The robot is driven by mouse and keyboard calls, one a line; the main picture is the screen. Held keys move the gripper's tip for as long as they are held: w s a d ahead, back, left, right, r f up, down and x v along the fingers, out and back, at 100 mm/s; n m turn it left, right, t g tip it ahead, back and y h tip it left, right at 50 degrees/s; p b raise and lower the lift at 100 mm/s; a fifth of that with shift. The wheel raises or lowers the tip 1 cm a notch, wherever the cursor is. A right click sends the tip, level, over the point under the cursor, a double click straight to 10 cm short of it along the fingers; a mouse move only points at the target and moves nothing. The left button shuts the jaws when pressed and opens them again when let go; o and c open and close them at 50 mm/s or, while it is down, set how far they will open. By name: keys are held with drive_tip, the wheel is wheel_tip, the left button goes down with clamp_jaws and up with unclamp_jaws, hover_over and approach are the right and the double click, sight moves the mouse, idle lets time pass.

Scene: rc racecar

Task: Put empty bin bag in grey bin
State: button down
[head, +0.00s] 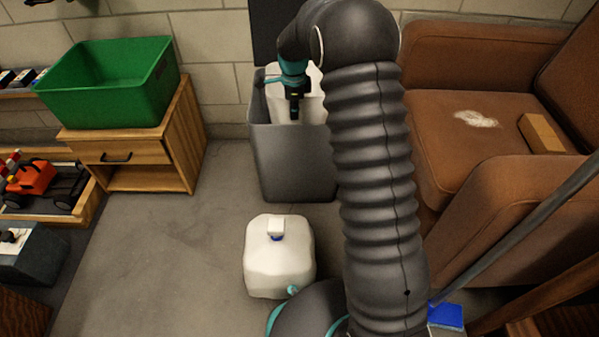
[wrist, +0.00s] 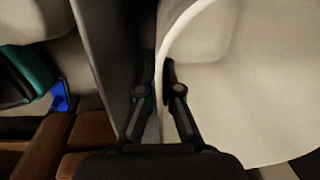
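The grey bin (head: 288,170) stands against the back wall. A white object (head: 306,88), which looks like the bin bag, shows at the top of the bin; my gripper partly hides it. My gripper (head: 295,112) points down at the bin's mouth in the head view. In the wrist view, the two fingers (wrist: 159,82) are close together, with the pale curved edge of the white object (wrist: 235,85) passing between them. The bin's dark wall (wrist: 108,60) is just left of them. I cannot tell whether the fingers press on that edge.
A white canister (head: 280,262) stands on the floor in front of the bin. A wooden cabinet (head: 150,178) with a green crate (head: 125,95) is to the left. A brown armchair (head: 450,110) is close on the right. The floor (head: 170,240) between cabinet and canister is clear.

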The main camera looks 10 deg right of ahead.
drive_tip(key=shift+m, duration=0.4)
drive_tip(key=f, duration=0.5)
drive_tip(key=f+b, duration=0.1)
drive_tip(key=f, duration=0.9)
drive_tip(key=shift+a+f+b, duration=0.1)
drive_tip(key=shift+a+b, duration=0.25)
drive_tip(key=shift+b, duration=0.05)
drive_tip(key=shift+f, duration=0.15)
drive_tip(key=shift+f+b, duration=0.3)
drive_tip(key=shift+f, duration=0.2)
drive_tip(key=c, duration=1.8)
unclamp_jaws()
drive_tip(key=o, duration=0.5)
